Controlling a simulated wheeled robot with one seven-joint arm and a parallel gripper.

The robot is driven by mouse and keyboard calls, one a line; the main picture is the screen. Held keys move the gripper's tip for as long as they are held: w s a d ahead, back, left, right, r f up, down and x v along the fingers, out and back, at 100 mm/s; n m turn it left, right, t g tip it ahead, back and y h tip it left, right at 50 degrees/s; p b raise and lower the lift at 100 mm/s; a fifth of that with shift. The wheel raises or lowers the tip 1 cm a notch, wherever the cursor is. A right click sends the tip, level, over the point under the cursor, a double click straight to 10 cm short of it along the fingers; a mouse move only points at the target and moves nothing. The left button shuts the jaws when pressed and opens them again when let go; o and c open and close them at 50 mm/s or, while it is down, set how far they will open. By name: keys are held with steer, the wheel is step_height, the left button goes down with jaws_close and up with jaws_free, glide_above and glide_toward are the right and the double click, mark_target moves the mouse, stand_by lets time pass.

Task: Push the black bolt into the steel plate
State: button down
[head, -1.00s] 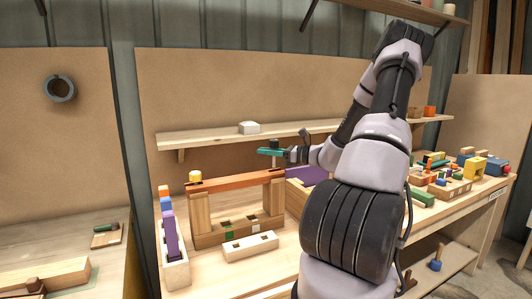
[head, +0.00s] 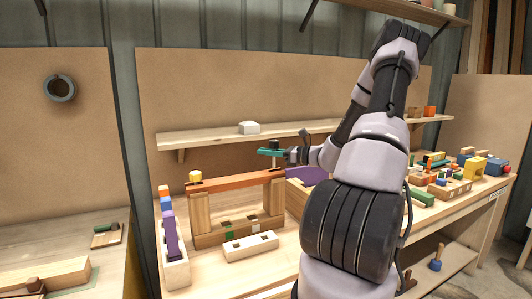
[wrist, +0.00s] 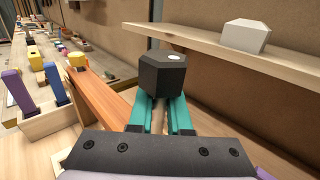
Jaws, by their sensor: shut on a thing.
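My gripper (head: 272,152) has teal fingers and is shut on the black bolt (head: 274,144). In the wrist view the bolt's dark, faceted head (wrist: 162,74) stands above the fingertips (wrist: 160,100), with a small pale spot on top. In the head view the bolt is roughly upright over the right end of the orange-brown beam (head: 235,180). The beam lies across two wooden posts. I cannot tell whether the bolt's lower end touches anything. I cannot make out a steel plate in either view.
A yellow peg (head: 195,176) stands on the beam's left end. A pale block with holes (head: 250,246) lies in front. A shelf with a white block (head: 249,128) runs behind my gripper. A purple piece (head: 307,175) is at right, partly behind my arm. Several coloured blocks lie farther right.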

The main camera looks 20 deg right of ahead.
steer(key=shift+f, duration=2.95)
steer(key=shift+r, duration=2.7)
steer(key=shift+f, duration=2.75)
